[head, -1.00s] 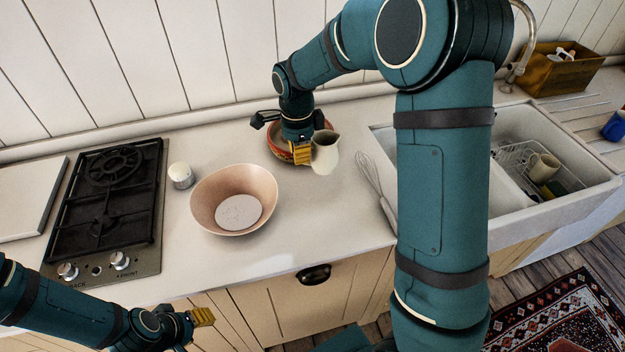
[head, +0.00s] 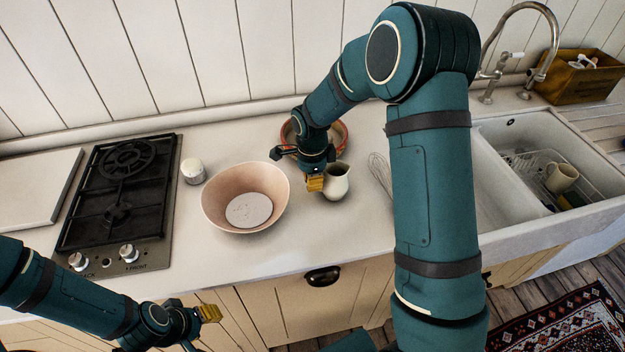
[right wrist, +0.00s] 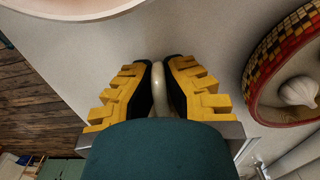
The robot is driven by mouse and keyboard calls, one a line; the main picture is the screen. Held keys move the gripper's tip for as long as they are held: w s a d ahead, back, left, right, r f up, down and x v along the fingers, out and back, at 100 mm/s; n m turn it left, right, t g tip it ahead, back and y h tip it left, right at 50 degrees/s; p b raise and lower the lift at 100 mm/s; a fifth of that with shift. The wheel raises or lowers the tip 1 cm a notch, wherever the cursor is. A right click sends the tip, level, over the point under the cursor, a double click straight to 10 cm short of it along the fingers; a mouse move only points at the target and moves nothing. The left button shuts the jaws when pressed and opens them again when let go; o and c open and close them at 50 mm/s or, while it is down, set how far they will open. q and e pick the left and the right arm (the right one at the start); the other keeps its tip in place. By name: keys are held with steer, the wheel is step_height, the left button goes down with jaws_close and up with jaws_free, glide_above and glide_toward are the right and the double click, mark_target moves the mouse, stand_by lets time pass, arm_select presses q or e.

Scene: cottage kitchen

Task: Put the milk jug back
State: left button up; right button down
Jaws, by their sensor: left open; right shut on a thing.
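The milk jug (head: 338,184) is a small cream jug, upright over the counter to the right of the pink bowl. My right gripper (head: 314,184) is at its left side, shut on its handle. In the right wrist view, the pale handle (right wrist: 160,88) shows between the yellow-backed fingers; the rest of the jug is hidden. I cannot tell whether its base touches the counter. My left gripper (head: 207,313) is open and empty, low in front of the counter.
A patterned red bowl (head: 342,137) stands behind the jug; garlic (right wrist: 299,91) lies in it. The pink bowl (head: 215,205), a white-lidded pot (head: 193,171) and the hob (head: 120,190) are left. A whisk (head: 379,172) and the sink (head: 490,190) are right. Counter in front of the jug is clear.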

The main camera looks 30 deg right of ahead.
steer(key=shift+r, duration=0.1)
steer(key=c, duration=1.1)
jaws_free()
steer(key=shift+c, duration=0.2)
steer(key=shift+r, duration=0.2)
step_height(320, 180, up, 12)
steer(key=p, duration=0.1)
steer(key=shift+f, duration=0.2)
steer(key=shift+s+a+f, duration=0.1)
steer(key=shift+a, duration=0.05)
